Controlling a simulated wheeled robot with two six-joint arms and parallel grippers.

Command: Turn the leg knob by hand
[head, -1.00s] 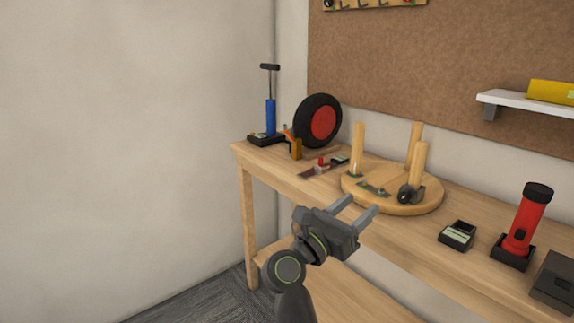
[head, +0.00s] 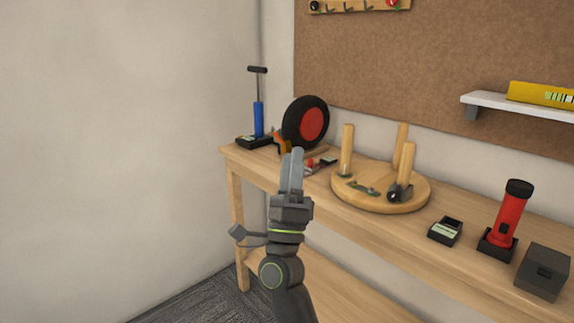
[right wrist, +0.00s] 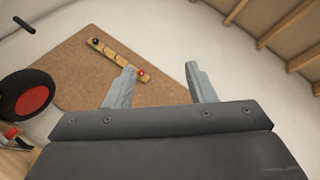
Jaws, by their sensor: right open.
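A round wooden stool (head: 350,198) lies upside down on the workbench, its several legs pointing up. A black knob (head: 396,193) sits at the base of its front right leg (head: 407,162). My right gripper (head: 293,152) is open and empty, fingers pointing up, in front of the bench and left of the stool, apart from the knob. In the right wrist view its two fingers (right wrist: 160,72) are spread with nothing between them; the stool and knob do not show there. My left gripper is not in view.
On the workbench (head: 320,205) stand a blue pump (head: 258,120), a black wheel with red hub (head: 312,123), a small dark device (head: 445,231), a red flashlight (head: 509,215) and a grey box (head: 543,272). A shelf (head: 500,103) and hook rack (head: 360,5) are on the wall.

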